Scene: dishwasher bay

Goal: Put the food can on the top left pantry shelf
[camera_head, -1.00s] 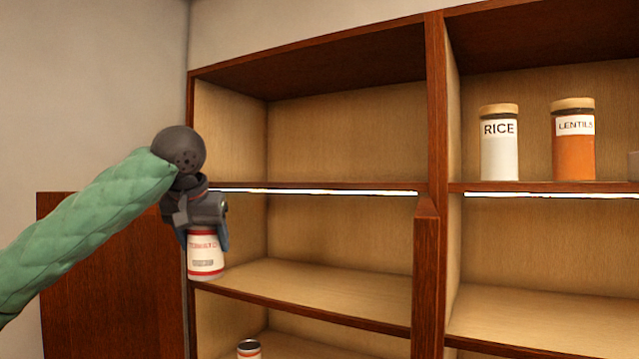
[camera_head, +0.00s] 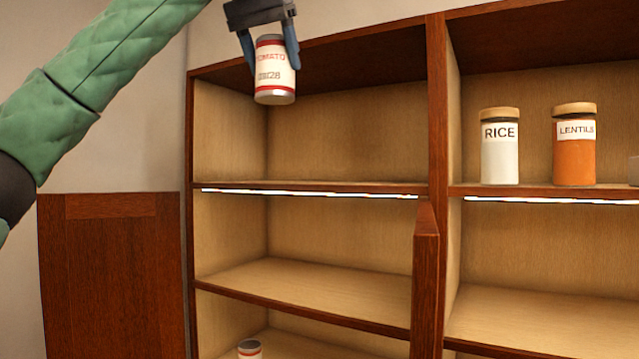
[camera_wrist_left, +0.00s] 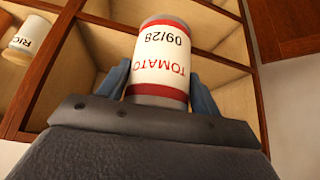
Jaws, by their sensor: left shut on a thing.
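The food can (camera_head: 273,72) is white with red bands and a TOMATO label, and it hangs nearly upright in my left gripper (camera_head: 270,42). The gripper is shut on it, with a blue finger on each side. In the head view the can shows in front of the upper part of the top left pantry shelf (camera_head: 330,186), whose compartment is empty. In the left wrist view the can (camera_wrist_left: 162,58) sits between the fingers of the left gripper (camera_wrist_left: 160,88), with the shelving behind it. My right gripper is not in view.
A RICE jar (camera_head: 500,155) and a LENTILS jar (camera_head: 574,150) stand on the upper right shelf. Another can (camera_head: 249,349) stands on a low left shelf. A wooden divider (camera_head: 437,110) separates the bays. An open door panel (camera_head: 115,270) is at left.

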